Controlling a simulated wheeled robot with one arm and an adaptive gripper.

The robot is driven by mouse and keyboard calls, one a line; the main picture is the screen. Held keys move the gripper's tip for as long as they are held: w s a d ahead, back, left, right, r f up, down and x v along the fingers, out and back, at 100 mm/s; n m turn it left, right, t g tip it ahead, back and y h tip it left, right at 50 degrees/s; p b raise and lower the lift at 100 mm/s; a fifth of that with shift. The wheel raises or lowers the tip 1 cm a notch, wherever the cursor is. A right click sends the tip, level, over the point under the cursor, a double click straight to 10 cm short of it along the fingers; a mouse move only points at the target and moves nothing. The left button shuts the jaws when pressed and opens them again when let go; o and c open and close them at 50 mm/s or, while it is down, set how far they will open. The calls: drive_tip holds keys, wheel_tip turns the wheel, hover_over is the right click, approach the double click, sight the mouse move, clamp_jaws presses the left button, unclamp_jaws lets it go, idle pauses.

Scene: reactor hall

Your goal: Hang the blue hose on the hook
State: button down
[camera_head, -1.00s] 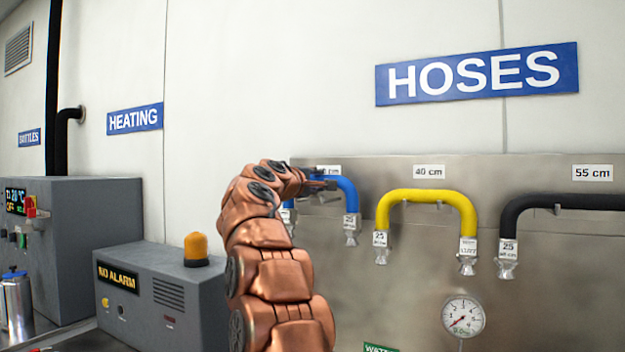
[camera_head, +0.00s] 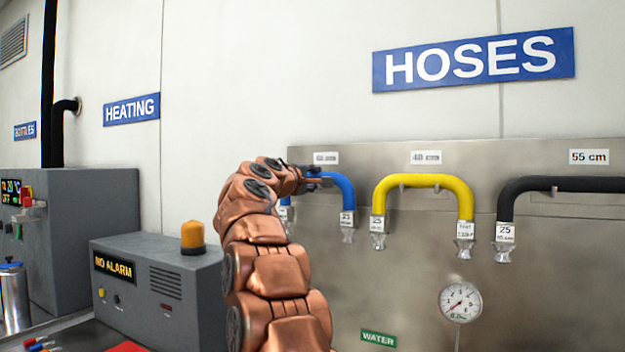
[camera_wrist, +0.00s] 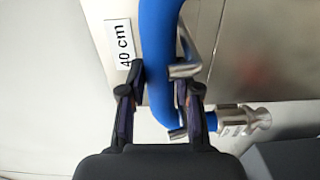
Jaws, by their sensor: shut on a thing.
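The blue hose (camera_head: 345,187) is a bent arch with metal end fittings, in front of the steel panel at the left end of the hose row. My gripper (camera_head: 318,180) is shut on its upper part. In the wrist view the blue hose (camera_wrist: 158,45) passes between the two fingers of my gripper (camera_wrist: 165,85). A silver metal hook (camera_wrist: 187,68) is right beside the hose there and partly overlaps it. I cannot tell whether the hose rests on it. In the head view my gripper hides that hook, and the left hose end is mostly behind my arm.
A yellow hose (camera_head: 424,181) and a black hose (camera_head: 580,184) hang to the right on the panel (camera_head: 400,290). A pressure gauge (camera_head: 461,301) is below. A grey alarm box (camera_head: 150,290) with an orange lamp (camera_head: 193,237) stands at left.

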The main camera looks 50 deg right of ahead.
idle(0.4)
drive_tip(key=c, duration=0.7)
unclamp_jaws()
drive_tip(key=shift+c, duration=0.2)
drive_tip(key=shift+a, duration=0.1)
drive_tip(key=r+p+v, duration=0.1)
drive_tip(key=v, duration=1)
drive_tip(key=r+p+v, duration=0.1)
drive_tip(key=r+v, duration=0.1)
drive_tip(key=v, duration=1)
drive_tip(key=shift+r+p, duration=0.3)
